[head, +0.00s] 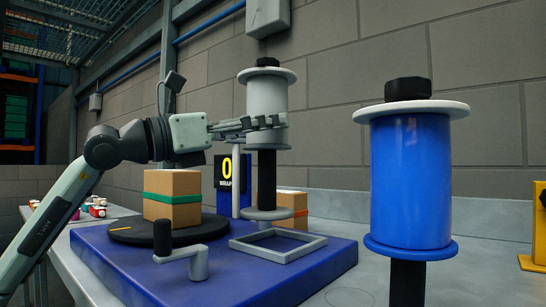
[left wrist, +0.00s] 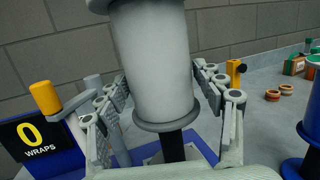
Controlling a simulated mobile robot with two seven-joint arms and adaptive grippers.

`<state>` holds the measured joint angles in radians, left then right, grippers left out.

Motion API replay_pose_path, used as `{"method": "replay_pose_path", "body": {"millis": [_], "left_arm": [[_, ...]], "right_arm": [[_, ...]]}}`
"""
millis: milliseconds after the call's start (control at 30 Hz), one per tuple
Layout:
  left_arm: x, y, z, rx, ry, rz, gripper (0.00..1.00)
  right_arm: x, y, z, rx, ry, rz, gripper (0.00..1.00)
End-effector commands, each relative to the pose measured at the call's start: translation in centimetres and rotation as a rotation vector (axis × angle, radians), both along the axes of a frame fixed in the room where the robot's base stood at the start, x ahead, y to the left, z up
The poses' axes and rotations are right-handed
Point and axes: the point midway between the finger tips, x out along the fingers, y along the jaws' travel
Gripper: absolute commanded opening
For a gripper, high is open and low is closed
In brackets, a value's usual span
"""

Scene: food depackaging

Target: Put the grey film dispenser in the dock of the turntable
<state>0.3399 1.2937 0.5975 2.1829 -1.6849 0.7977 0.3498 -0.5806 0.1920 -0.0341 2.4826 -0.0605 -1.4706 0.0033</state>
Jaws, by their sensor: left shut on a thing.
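The grey film dispenser (head: 267,98) is upright, with a black knob on top and a black stem above a round grey foot. My left gripper (head: 255,123) is shut on its roll; the fingers lie on either side of it in the left wrist view (left wrist: 156,82). The dock, a raised grey square frame (head: 303,250), is on the blue turntable base (head: 315,272). In the head view the foot appears just behind the frame; contact with the base is unclear. The turntable's black disc (head: 128,235) carries a box with a green band (head: 172,200). My right gripper is out of view.
A blue film dispenser (head: 410,185) stands on the table at the right. A grey crank (head: 185,260) is at the base's front. A counter display reading 0 wraps (head: 227,172) and another box (head: 293,205) are behind. A yellow object (head: 537,240) is at the right edge.

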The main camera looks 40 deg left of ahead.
Motion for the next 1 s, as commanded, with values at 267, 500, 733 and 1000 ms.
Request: {"method": "replay_pose_path", "body": {"millis": [267,500,733,1000], "left_arm": [[2.0,-1.0,-1.4,-0.001,-0.004,0.0,0.12],[2.0,-1.1,-4.6,-0.003,-0.002,-0.001,0.12],[1.9,-1.1,-5.2,0.0,-0.007,0.0,0.12],[2.0,-1.0,-5.3,0.0,-0.005,0.0,0.12]], "right_arm": [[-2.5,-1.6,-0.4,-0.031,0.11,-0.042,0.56],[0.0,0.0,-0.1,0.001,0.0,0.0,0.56],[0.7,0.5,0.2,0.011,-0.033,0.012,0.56],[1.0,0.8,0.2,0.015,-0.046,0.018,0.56]]}}
